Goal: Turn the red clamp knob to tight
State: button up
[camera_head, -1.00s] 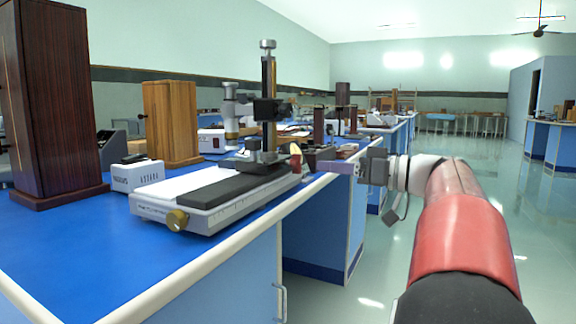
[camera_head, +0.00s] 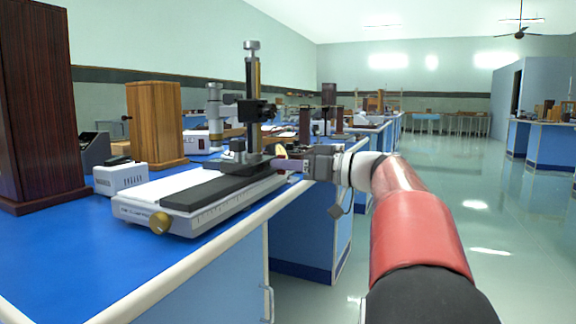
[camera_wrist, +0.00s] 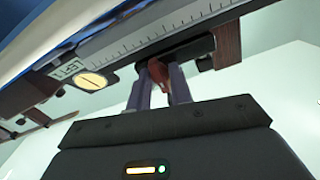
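The red clamp knob (camera_wrist: 157,71) shows in the wrist view under the dark clamp block of the instrument rail. My gripper (camera_wrist: 159,86) has its two purple-grey fingers on either side of the knob, with a light gap between them below it. I cannot tell whether either finger touches the knob. In the head view my gripper (camera_head: 282,164) reaches to the right side of the measuring instrument (camera_head: 187,227), near its upright column. There my fingers hide the knob.
A white box (camera_head: 121,179), a wooden box (camera_head: 156,125) and a tall dark cabinet (camera_head: 37,110) stand on the blue bench (camera_head: 60,255). The aisle floor to the right is clear.

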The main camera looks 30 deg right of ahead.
grip_shut()
jog(key=shift+m, duration=0.3)
jog(key=shift+m+p, duration=3.65)
jog(key=shift+m, duration=5.05)
jog(key=shift+f, duration=0.1)
jog(key=o, duration=0.5)
grip_release()
